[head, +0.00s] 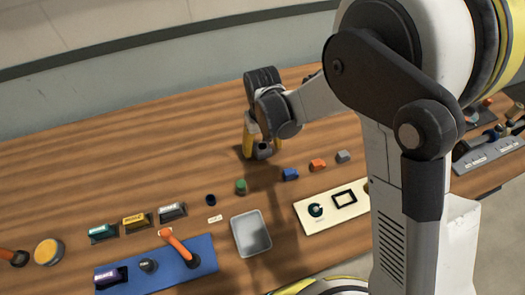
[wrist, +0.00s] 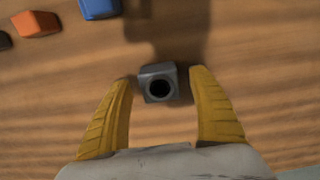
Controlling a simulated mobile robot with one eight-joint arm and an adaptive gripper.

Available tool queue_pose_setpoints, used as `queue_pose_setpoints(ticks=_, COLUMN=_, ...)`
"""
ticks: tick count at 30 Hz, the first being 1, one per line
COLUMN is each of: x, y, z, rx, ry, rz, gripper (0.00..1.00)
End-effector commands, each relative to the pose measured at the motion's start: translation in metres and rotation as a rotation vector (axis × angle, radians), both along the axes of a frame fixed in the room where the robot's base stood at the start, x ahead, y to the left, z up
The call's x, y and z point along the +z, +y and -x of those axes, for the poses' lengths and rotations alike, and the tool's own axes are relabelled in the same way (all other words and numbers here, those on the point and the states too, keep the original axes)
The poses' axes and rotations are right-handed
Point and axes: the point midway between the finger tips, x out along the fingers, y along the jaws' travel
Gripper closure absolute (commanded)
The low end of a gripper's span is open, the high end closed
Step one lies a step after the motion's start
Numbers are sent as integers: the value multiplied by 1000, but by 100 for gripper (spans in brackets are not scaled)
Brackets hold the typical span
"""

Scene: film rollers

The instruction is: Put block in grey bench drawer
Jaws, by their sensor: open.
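A small grey block (wrist: 159,84) with a round dark hole in its top lies on the wooden bench. In the wrist view my gripper (wrist: 163,76) is open, with one yellow finger on each side of the block and a gap on both sides. In the head view my gripper (head: 261,146) points down at the bench, and the dark block (head: 263,151) shows low between its fingers. I cannot make out a drawer for certain. An open, empty grey tray (head: 268,236) stands nearer the front edge.
A cream board (head: 308,226) and a blue mat (head: 208,245) flank the tray. The bench behind and left of my gripper is clear.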

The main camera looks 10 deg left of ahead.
Motion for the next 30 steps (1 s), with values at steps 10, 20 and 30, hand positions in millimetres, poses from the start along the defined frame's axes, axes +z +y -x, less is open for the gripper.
queue_pose_setpoints(ticks=10, x=1, y=0, z=0, rx=0, ry=0, rz=0, gripper=98)
queue_pose_setpoints(ticks=20, x=1, y=0, z=0, rx=0, ry=0, rz=0, gripper=98)
queue_pose_setpoints(ticks=30, x=41, y=0, z=0, rx=0, ry=1, rz=1, gripper=98)
